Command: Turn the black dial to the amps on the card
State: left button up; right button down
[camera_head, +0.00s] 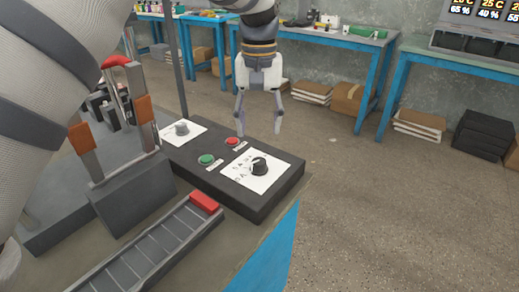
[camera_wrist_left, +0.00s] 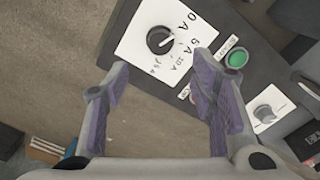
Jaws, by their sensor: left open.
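The black dial (camera_head: 260,166) sits on a white card (camera_head: 236,175) on a dark control box (camera_head: 262,209). In the left wrist view the dial (camera_wrist_left: 160,40) is on the card (camera_wrist_left: 138,50), printed 0 A, 5 A, 10 A and 15 A. I cannot tell surely which mark its pointer faces. My left gripper (camera_head: 258,125) is open and empty, pointing down beyond the box's far edge in the head view. In the left wrist view the dial appears past the open fingertips (camera_wrist_left: 162,65), not touched. My right gripper is not in view.
A green button (camera_head: 206,160), a red button (camera_head: 232,141) and a grey dial (camera_head: 181,128) share the box. A slotted tray (camera_head: 150,250) with a red block (camera_head: 204,201) lies in front. Open floor lies right.

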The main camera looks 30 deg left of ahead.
aim_at(259, 160)
pick_arm(q)
notch_tip(259, 160, down, 10)
jog(key=shift+r, duration=0.15)
jog(key=shift+c, duration=0.6)
jog(key=c, duration=1)
